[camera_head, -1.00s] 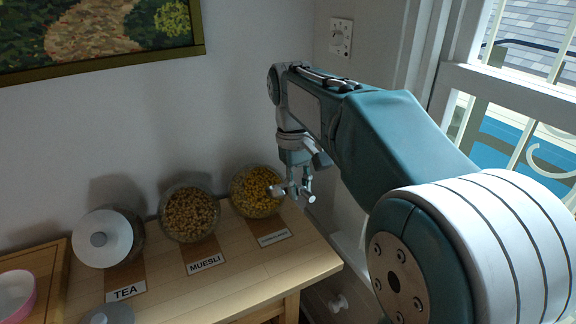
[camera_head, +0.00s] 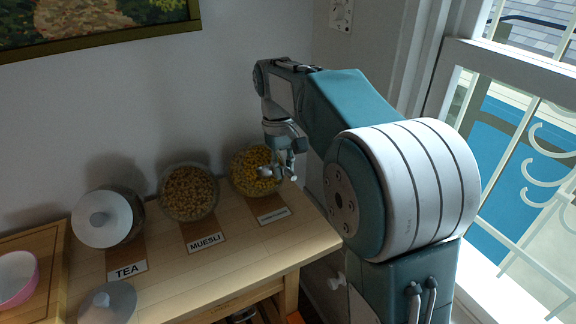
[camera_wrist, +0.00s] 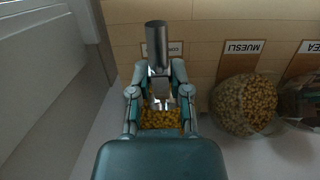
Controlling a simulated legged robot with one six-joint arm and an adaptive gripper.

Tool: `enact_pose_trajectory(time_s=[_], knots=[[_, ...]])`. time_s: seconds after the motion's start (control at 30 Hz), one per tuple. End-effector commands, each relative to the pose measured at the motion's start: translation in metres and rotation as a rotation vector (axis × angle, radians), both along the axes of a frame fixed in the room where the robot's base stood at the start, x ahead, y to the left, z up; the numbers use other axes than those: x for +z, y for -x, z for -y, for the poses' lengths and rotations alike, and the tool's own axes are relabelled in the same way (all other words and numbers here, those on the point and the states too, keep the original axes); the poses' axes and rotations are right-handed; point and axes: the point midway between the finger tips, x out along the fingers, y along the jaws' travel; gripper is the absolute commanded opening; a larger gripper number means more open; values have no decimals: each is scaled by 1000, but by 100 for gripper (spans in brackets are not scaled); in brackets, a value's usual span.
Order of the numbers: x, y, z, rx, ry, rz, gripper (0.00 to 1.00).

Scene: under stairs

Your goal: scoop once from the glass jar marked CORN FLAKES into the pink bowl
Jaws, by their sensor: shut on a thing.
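The glass jar of yellow corn flakes (camera_head: 246,162) is the rightmost of the jars by the wall. The small label card (camera_head: 273,214) in front of it is too small to read here. My gripper (camera_head: 281,171) is at the jar's front right side in the head view. In the wrist view my gripper (camera_wrist: 159,80) is shut on a grey metal cylinder (camera_wrist: 157,42), seemingly a scoop's handle. Yellow flakes (camera_wrist: 160,118) show between and behind the fingers. The scoop's bowl is not clear. The pink bowl (camera_head: 30,284) sits at the far left, cut by the picture's edge.
The muesli jar (camera_head: 188,192) stands left of the corn flakes, and a white-lidded tea jar (camera_head: 103,216) further left. Another lid (camera_head: 108,304) is at the front. A wooden board (camera_head: 52,243) lies by the bowl. The window (camera_head: 510,150) is at right.

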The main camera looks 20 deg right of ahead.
Motion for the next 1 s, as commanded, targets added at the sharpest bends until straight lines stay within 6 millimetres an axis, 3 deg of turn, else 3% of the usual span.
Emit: enact_pose_trajectory(time_s=[0.7, 1.0], knots=[[-48, -52, -10, 0, 0, 0, 0], [-55, -60, -12, 0, 0, 1, 0]])
